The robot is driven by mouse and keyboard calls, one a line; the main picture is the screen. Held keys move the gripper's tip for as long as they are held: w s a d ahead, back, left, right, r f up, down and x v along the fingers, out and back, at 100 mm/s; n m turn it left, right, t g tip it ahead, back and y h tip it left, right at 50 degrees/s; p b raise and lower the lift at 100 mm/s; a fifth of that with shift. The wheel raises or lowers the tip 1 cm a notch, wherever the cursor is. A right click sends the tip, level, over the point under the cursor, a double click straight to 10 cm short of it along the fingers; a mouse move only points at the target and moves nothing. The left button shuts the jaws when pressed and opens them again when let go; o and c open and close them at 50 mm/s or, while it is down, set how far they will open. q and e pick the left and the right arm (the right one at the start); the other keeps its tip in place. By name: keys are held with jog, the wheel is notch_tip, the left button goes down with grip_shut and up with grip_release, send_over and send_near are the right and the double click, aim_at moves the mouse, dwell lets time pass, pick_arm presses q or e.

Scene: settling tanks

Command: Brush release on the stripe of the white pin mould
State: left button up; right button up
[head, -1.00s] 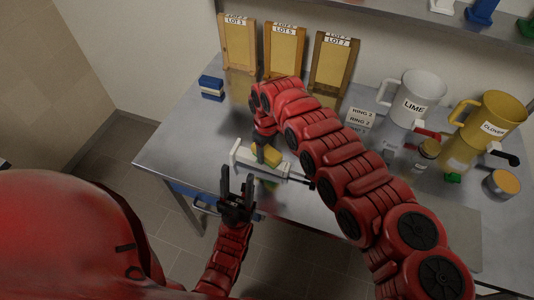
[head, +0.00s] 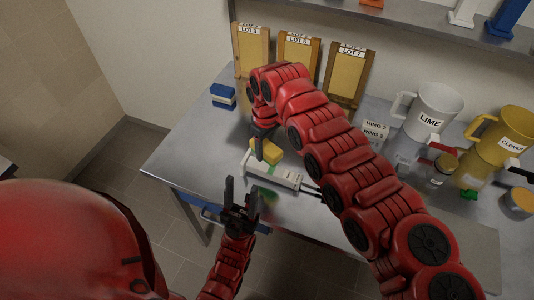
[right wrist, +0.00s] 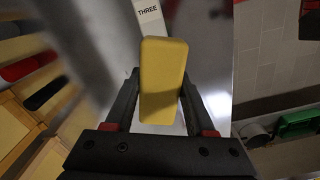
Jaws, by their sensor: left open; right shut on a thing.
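A long white bar (head: 287,179) lies on the steel table, with a dark rod at its right end. It also shows in the right wrist view (right wrist: 149,18), where its upper end reads THREE. I cannot make out pins or a stripe on it. My right gripper (head: 261,150) is shut on a yellow block (right wrist: 162,80) and points down at the bar's far side. The block also shows in the head view (head: 270,152); I cannot tell whether it touches the bar. My left gripper (head: 241,196) is open and empty, fingers up, in front of the bar near the table's front edge.
Framed boards, one marked LOT 7 (head: 347,78), stand along the wall. A blue-and-white block (head: 222,96) lies at back left. Right of my right arm stand the LIME jug (head: 430,110), a yellow jug (head: 502,140) and a jar (head: 442,168).

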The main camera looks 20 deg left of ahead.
jog(key=shift+r, duration=1.4)
